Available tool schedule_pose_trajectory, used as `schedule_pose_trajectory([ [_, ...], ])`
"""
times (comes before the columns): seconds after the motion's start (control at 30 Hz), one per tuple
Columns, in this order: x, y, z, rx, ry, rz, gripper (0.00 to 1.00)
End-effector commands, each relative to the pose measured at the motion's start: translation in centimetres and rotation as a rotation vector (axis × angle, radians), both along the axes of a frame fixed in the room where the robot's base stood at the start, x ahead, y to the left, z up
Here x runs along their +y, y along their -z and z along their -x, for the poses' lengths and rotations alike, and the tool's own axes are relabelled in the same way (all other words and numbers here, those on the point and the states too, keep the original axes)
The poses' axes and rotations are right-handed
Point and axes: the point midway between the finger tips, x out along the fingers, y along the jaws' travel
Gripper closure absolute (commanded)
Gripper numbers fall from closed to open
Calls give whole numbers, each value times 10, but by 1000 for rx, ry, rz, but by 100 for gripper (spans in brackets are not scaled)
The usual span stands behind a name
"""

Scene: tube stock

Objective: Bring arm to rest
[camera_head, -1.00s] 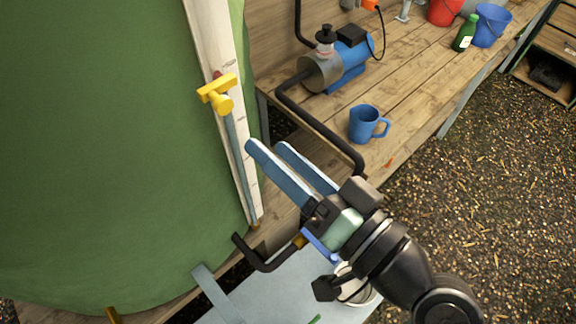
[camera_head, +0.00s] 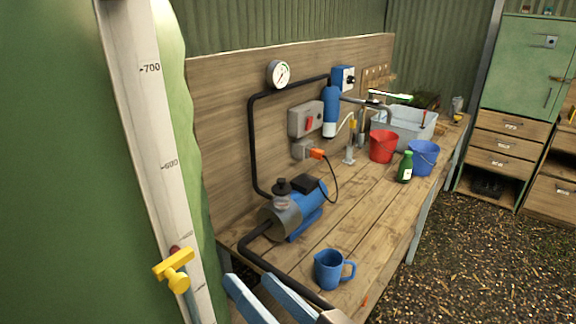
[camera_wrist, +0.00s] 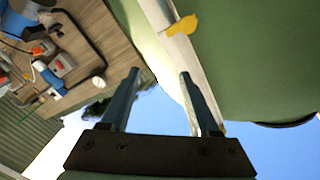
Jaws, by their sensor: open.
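My gripper (camera_head: 258,299) shows at the bottom edge of the head view, with its two blue-grey fingers apart and nothing between them. It also shows in the wrist view (camera_wrist: 160,90), open and empty. In the head view it is in front of the bench's near end, just right of the white scale board. The rest of my arm is mostly below the head view's frame.
A green tank (camera_head: 60,170) with a white scale board (camera_head: 150,130) and yellow tap (camera_head: 174,271) stands left. On the wooden bench (camera_head: 350,215) are a blue pump (camera_head: 305,205), blue jug (camera_head: 330,270), red bucket (camera_head: 383,146) and blue bucket (camera_head: 424,157). Gravel floor lies open at right.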

Motion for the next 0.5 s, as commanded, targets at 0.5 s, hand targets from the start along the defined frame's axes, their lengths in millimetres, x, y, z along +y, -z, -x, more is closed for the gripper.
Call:
schedule_pose_trajectory([
  [0.5, -30, -272, -11, -828, 744, 265, 38],
])
